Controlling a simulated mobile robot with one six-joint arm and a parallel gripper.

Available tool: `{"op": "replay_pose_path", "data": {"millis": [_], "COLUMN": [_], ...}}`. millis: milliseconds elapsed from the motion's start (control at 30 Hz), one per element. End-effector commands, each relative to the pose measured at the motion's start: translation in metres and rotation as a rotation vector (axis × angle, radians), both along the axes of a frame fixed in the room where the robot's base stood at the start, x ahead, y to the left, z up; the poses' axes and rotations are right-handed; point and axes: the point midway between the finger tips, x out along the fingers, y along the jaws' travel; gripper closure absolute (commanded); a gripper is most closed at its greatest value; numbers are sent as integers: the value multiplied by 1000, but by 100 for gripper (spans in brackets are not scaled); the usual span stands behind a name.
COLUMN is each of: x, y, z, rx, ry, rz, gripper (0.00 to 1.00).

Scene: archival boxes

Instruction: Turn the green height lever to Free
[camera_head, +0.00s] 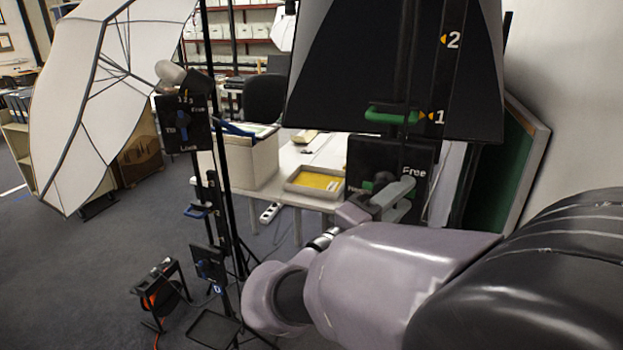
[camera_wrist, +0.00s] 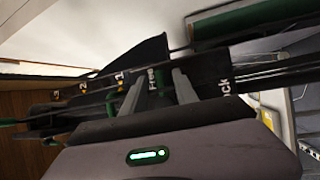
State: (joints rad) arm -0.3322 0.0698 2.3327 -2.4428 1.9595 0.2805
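A black panel (camera_head: 362,156) with the word Free at its upper right stands in front of the dark softbox. A bit of the green height lever (camera_head: 381,181) shows low on it, mostly hidden by my gripper (camera_head: 392,197). In the wrist view, my gripper (camera_wrist: 158,88) has its two grey fingers apart over the panel. Free is readable between the fingers, and part of Lock lies right of them. I cannot tell whether the lever is between the fingers or touching them. A green slider (camera_head: 390,116) sits above the panel near mark 1.
Left stands another black panel with a blue lever (camera_head: 183,124), beside a white umbrella (camera_head: 90,90). A table with a tray (camera_head: 317,182) is behind. A cable reel (camera_head: 160,295) is on the floor. A green-faced board (camera_head: 508,165) leans at the right wall.

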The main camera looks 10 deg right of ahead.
Motion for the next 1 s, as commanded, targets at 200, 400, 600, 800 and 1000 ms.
{"op": "replay_pose_path", "data": {"millis": [200,400,600,800,1000], "x": [-16,-47,-70,-79,-79], "y": [35,94,137,151,151], "z": [-5,-16,-25,-31,-31], "rx": [-1,-3,-2,-1,0], "ry": [3,4,2,1,1], "rz": [9,9,6,1,0], "gripper": [65,65,65,65,65]}}
